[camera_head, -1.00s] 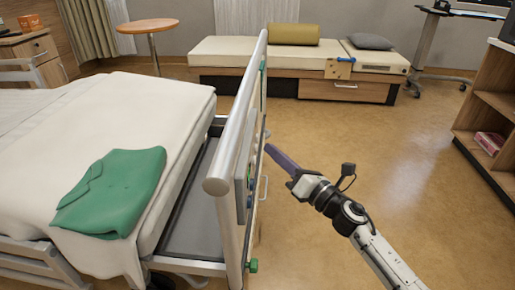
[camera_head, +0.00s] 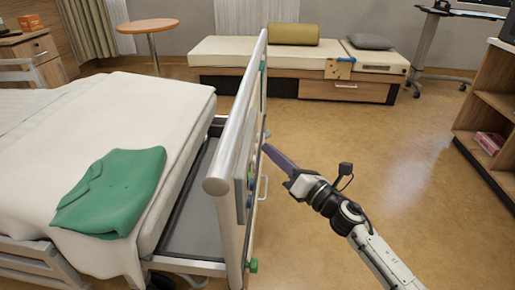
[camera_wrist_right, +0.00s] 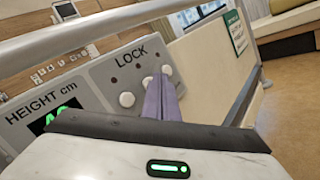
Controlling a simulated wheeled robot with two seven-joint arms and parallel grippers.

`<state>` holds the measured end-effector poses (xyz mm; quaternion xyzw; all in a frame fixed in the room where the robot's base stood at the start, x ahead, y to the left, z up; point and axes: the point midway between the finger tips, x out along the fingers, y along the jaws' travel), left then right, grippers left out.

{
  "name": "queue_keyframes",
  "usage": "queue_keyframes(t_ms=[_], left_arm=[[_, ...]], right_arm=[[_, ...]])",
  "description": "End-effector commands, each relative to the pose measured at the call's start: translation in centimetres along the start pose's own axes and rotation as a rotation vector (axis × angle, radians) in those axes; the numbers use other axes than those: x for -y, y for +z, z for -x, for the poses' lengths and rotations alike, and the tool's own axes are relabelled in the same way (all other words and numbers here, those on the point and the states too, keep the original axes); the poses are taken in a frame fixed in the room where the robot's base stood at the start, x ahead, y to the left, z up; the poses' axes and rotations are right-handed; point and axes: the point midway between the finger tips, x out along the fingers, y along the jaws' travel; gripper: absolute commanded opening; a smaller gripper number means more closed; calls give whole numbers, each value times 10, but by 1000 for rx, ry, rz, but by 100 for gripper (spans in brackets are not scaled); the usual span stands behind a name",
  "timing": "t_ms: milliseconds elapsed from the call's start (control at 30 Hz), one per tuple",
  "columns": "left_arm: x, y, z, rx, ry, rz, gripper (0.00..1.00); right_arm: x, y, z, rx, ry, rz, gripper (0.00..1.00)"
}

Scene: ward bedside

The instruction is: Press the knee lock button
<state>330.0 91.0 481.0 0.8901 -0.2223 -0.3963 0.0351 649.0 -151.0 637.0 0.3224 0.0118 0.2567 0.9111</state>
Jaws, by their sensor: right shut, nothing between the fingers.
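The LOCK panel (camera_wrist_right: 133,70) is a grey plate on the bed's side rail (camera_head: 236,128). In the right wrist view it bears white round buttons. One lower-left button (camera_wrist_right: 127,99) and one upper-right button (camera_wrist_right: 167,70) are visible. Another white button between them is mostly hidden behind my purple fingers. No knee label is readable. My right gripper (camera_wrist_right: 161,78) is shut and empty, its tips in front of the panel; I cannot tell whether they touch it. In the head view the right gripper (camera_head: 266,148) is beside the rail's outer side. My left gripper is not in view.
A HEIGHT cm display (camera_wrist_right: 62,110) with green digits adjoins the LOCK part. A metal rail bar (camera_wrist_right: 60,45) runs above the panel. The bed holds a folded green cloth (camera_head: 112,192). Open floor lies right of the rail, with a wooden shelf (camera_head: 490,125) at the far right.

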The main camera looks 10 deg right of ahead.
Motion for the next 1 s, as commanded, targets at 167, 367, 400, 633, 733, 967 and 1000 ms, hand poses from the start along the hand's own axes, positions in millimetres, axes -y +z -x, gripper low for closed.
queue_keyframes(t_ms=[167, 367, 400, 633, 733, 967, 1000], left_arm=[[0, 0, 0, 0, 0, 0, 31], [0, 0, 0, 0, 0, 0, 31], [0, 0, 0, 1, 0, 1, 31], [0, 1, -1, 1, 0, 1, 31], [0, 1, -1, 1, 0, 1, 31], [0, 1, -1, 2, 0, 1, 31], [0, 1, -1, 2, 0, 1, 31]], right_arm=[[-2, -2, -2, 0, 0, 0, 0], [-2, -2, -2, 0, 0, 0, 0], [-2, -2, -2, 0, 0, 0, 0], [-3, -3, -4, 0, 0, 0, 0], [-3, -3, -4, 0, 0, 0, 0], [-5, -5, -6, 0, 0, -1, 0], [-5, -5, -7, 0, 0, -1, 0]])
